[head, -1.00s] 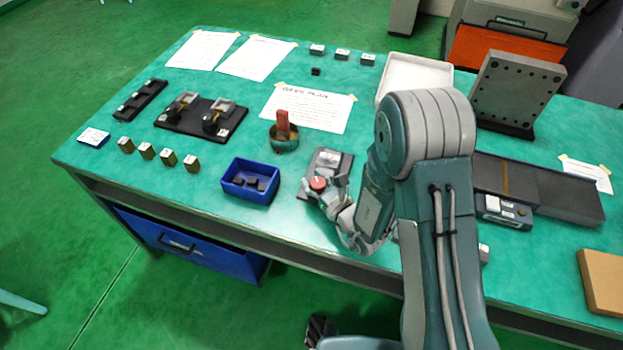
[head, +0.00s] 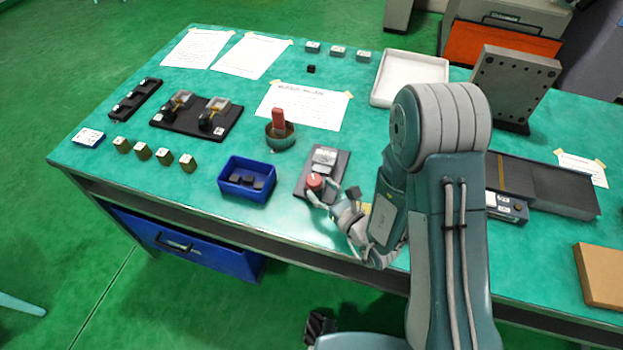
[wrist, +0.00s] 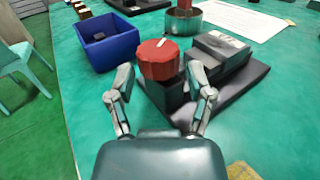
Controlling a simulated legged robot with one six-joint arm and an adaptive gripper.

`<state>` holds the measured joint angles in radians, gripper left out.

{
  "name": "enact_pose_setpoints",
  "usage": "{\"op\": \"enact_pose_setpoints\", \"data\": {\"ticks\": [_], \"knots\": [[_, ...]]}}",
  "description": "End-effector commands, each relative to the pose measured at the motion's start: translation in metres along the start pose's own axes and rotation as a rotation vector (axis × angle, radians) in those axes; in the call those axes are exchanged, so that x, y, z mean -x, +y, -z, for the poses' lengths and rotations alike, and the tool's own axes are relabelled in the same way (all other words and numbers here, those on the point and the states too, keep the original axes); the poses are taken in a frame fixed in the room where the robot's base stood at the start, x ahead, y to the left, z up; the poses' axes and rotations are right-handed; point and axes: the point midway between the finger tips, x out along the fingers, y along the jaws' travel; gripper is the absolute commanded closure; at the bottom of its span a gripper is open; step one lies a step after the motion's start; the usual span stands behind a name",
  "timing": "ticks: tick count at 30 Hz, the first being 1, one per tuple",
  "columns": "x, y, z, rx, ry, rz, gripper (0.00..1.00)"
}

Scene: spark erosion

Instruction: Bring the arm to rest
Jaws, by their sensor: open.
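My gripper (head: 332,193) is open at the front edge of the green bench. In the wrist view its two fingers (wrist: 161,84) stand apart on either side of a red knob (wrist: 158,58), with nothing held between them. The knob, with a white mark on top, also shows in the head view (head: 315,181). It sits on a dark fixture plate (wrist: 235,84) that carries a grey block (wrist: 220,48). My arm is bent, its elbow high over the bench. It hides part of the bench's right side.
A blue bin (head: 247,180) with dark pieces stands left of the fixture. Several brass blocks (head: 143,151) line the left. A white tray (head: 411,78) and an upright drilled plate (head: 512,83) are behind my arm.

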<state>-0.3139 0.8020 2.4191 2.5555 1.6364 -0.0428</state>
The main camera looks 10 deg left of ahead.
Motion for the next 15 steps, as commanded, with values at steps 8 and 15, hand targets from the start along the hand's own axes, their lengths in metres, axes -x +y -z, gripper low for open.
{"op": "enact_pose_setpoints", "data": {"ticks": [8,15], "knots": [[0.026,0.0,0.001,-0.001,0.0,0.001,0.33],[0.026,0.0,0.001,0.0,0.0,0.0,0.33]]}}
